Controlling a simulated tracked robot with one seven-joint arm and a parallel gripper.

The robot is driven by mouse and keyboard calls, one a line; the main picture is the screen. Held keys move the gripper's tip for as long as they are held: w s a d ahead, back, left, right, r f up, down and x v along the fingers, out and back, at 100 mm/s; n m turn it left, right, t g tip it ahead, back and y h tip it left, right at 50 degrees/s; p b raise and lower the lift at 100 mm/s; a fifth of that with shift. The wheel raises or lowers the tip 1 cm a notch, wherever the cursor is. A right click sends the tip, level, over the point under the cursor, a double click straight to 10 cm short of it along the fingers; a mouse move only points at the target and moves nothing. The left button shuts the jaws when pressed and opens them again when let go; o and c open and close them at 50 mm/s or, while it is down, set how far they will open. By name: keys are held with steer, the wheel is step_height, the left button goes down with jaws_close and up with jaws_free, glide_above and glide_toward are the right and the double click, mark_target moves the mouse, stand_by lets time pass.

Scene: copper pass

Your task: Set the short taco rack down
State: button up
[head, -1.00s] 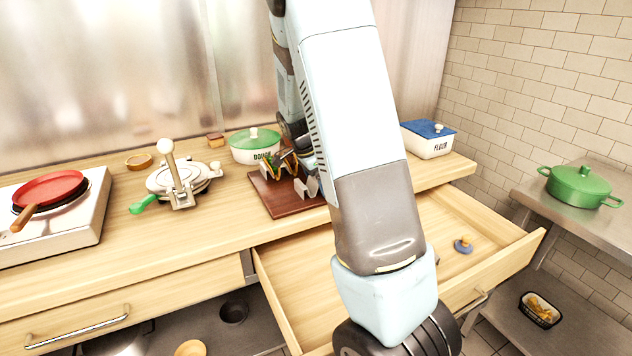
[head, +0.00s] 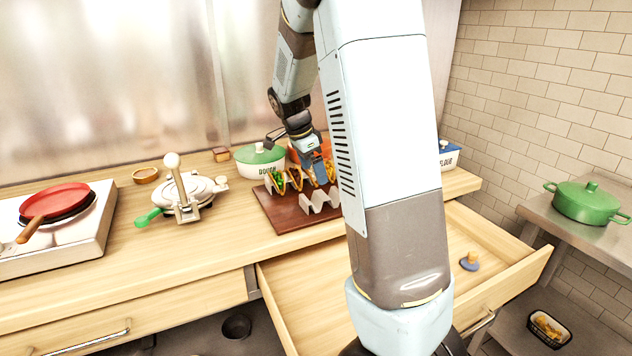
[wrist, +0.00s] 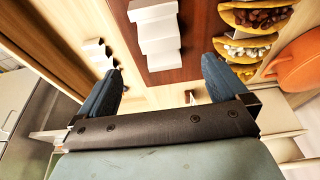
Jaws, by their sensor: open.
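A short white zigzag taco rack (head: 319,201) stands empty and upright on a brown board (head: 283,214), in front of a rack holding several filled tacos (head: 296,180). The empty rack (wrist: 155,32) also shows in the wrist view, on the board (wrist: 197,45) just beyond my fingertips. My gripper (wrist: 164,80) is open, with nothing between its two blue fingers and a gap to the rack. In the head view my gripper (head: 320,168) is above and behind the empty rack, partly hidden by my arm.
Another white zigzag piece (wrist: 99,51) lies off the board in the wrist view. An orange object (wrist: 298,62) is beside the tacos. A dough pot (head: 259,162) stands behind the board, a press (head: 186,192) left. An open drawer (head: 300,285) is below.

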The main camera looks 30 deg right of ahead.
steer(key=s+a+r+n+t+y, duration=0.1)
steer(key=s+a+r+n+t, duration=0.15)
steer(key=s+r+n, duration=0.45)
steer(key=s+a+r+n+t+y, duration=0.1)
steer(key=s+a+r+n+y, duration=0.2)
steer(key=s, duration=0.5)
steer(key=s+a+r+n+t, duration=0.1)
steer(key=s+a+n, duration=0.1)
steer(key=s+n, duration=0.2)
steer(key=s+a+r+n+t, duration=0.1)
steer(key=s+a+n, duration=0.2)
steer(key=s, duration=0.6)
steer(key=shift+s+a+r+n+h, duration=0.25)
steer(key=shift+s+r+n+h, duration=0.1)
steer(key=shift+n, duration=0.15)
